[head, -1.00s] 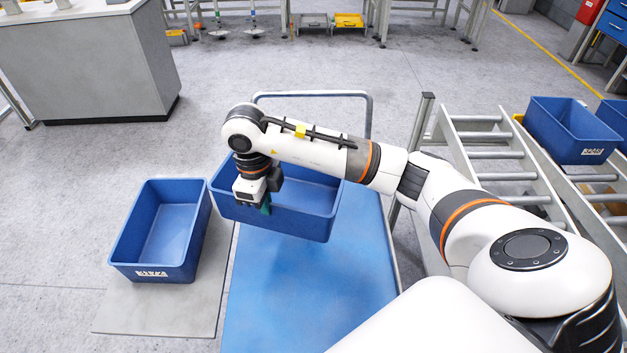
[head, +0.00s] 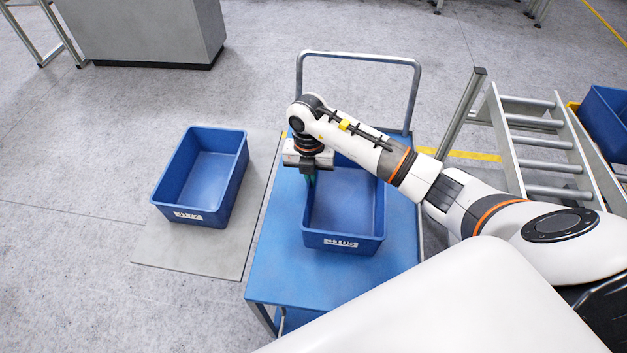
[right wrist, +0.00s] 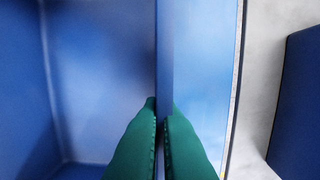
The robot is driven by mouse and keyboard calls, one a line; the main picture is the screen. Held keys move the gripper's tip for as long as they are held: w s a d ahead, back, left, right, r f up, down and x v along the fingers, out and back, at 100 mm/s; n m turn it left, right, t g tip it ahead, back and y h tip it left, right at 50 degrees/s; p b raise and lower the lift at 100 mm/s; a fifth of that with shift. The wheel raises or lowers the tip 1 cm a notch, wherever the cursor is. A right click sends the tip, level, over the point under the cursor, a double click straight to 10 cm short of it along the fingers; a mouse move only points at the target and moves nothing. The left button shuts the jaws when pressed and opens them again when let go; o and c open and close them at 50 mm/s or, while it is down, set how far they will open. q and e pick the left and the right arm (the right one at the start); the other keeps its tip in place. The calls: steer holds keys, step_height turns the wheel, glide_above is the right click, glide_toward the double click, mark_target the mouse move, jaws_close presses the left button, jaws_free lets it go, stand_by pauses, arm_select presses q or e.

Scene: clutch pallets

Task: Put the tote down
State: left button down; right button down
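A blue tote (head: 343,241) with a white label is at the blue cart top (head: 290,270), level and inside the cart's outline. I cannot tell whether its base touches the surface. My right gripper (head: 309,180) is at the tote's left wall. In the right wrist view the green fingers (right wrist: 161,110) stand on both sides of the tote wall (right wrist: 164,50), closed on it. The tote's far left corner is partly hidden by my arm. My left gripper is not in view.
A second blue tote (head: 200,175), empty, stands on a grey plate (head: 205,255) on the floor left of the cart. The cart's tube handle (head: 358,57) rises at the back. A roller conveyor (head: 540,140) with another tote (head: 608,120) stands at the right.

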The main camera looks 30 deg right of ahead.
step_height(320, 180, down, 3)
steer(key=shift+f, duration=0.35)
steer(key=c, duration=1.6)
jaws_free()
steer(key=shift+c, duration=0.2)
step_height(320, 180, up, 12)
steer(key=b, duration=0.2)
steer(key=shift+w, duration=0.4)
